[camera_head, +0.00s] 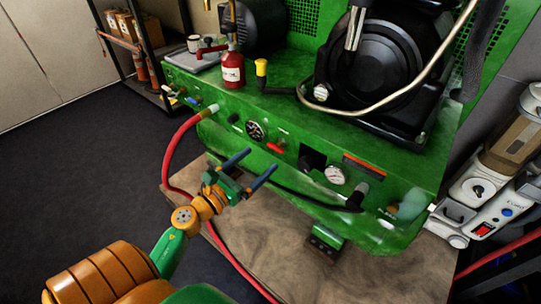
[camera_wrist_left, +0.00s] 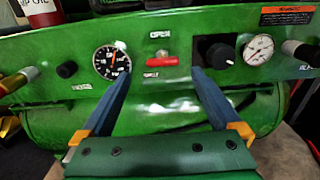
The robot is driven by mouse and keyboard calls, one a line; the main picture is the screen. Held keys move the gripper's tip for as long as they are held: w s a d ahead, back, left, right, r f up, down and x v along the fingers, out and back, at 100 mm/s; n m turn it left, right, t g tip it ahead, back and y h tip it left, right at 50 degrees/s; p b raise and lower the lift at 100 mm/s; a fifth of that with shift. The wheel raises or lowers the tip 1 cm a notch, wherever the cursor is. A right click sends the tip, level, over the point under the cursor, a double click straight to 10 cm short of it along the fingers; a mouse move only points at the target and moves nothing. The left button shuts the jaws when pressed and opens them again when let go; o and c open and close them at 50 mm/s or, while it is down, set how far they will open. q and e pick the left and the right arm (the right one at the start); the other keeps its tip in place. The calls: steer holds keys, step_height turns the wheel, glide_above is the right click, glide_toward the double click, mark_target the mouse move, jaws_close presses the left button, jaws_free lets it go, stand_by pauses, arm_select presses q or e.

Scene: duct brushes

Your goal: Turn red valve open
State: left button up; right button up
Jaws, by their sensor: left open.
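The red valve (camera_head: 275,147) is a small red handle on the front panel of the green machine. In the left wrist view the red valve (camera_wrist_left: 163,61) lies roughly horizontal below an "OPEN" label, with another label under it. My left gripper (camera_head: 263,158) is open in front of the panel, its two blue fingers pointing at it. In the left wrist view my left gripper (camera_wrist_left: 158,60) has one fingertip on each side of the handle, with nothing held. Whether the fingertips reach as deep as the handle is hard to tell. My right gripper is not in view.
A dial gauge (camera_wrist_left: 112,62) and black knob (camera_wrist_left: 67,69) sit left of the valve; a black knob (camera_wrist_left: 220,56) and white gauge (camera_wrist_left: 258,49) sit right. A red hose (camera_head: 171,150) hangs at the left. A red oil bottle (camera_head: 231,70) stands on the machine.

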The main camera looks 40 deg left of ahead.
mark_target(274, 148)
arm_select(q)
steer(key=w, duration=0.3)
steer(key=w+d, duration=0.1)
steer(key=w, duration=0.1)
steer(key=shift+w+r+p, duration=0.1)
steer(key=shift+r+p, duration=0.15)
steer(key=shift+p, duration=0.1)
steer(key=shift+w+f, duration=0.1)
steer(key=shift+w, duration=0.4)
steer(key=c, duration=1.4)
